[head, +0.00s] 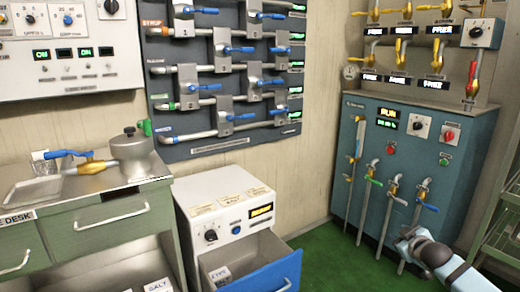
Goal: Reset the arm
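My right arm (440,262) comes in from the lower right corner, in front of the teal cabinet (345,150). Its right gripper (408,240) is at the far end of the arm, by the lower part of the cabinet's front pipes. It is small and dark there, and its fingers cannot be made out, nor whether it holds anything. My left arm and gripper are not in view.
The white unit (215,195) has its blue-fronted drawer (270,275) pulled open. A metal desk (100,215) with a round lidded pot (132,150) stands at left. A shelf rack (505,230) stands at right. Green floor (325,262) between the white unit and cabinet is clear.

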